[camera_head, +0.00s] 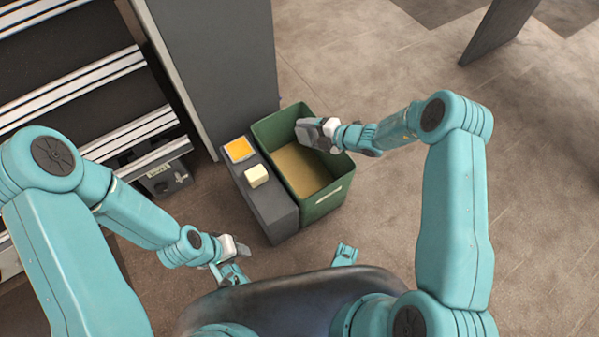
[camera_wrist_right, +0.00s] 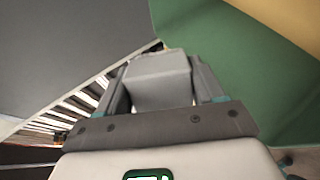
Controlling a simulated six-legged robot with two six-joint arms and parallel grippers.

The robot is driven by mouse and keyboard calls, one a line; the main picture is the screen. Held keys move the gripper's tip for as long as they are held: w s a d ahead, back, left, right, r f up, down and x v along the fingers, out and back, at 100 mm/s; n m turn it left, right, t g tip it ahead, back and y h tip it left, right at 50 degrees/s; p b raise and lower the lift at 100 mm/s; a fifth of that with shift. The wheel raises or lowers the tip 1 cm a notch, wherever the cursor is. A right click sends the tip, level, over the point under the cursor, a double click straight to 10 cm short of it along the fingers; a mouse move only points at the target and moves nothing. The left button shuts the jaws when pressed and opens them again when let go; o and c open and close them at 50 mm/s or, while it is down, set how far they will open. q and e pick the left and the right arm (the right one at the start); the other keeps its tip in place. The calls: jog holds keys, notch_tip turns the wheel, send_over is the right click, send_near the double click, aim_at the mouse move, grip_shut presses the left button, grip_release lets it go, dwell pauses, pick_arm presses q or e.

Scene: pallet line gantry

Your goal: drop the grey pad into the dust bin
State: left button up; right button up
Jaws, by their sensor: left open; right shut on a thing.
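The grey pad (camera_wrist_right: 158,80) is a light grey block between the fingers of my right gripper (camera_wrist_right: 160,85) in the right wrist view. In the head view my right gripper (camera_head: 308,131) is over the green dust bin (camera_head: 322,204), near its far end. The pad is hard to tell from the grey fingers there. The bin is open-topped with a bare tan floor; its green wall (camera_wrist_right: 205,45) also shows in the right wrist view. My left gripper (camera_head: 238,252) is open and empty, low at the left, apart from the bin.
A dark grey plinth (camera_head: 270,205) stands against the bin's left side, bearing an orange-topped pale item (camera_head: 239,149) and a cream block (camera_head: 257,176). A tall grey panel (camera_head: 220,65) rises behind. Metal rails (camera_head: 75,85) are at left.

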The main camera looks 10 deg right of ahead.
notch_tip(320, 180, down, 3)
jog(key=shift+b, duration=0.85)
jog(key=o, duration=1.5)
jog(key=shift+c, duration=0.2)
jog(key=shift+d+r, duration=0.1)
jog(key=p+v, duration=0.6)
jog(key=v, duration=1)
jog(key=shift+d, duration=0.15)
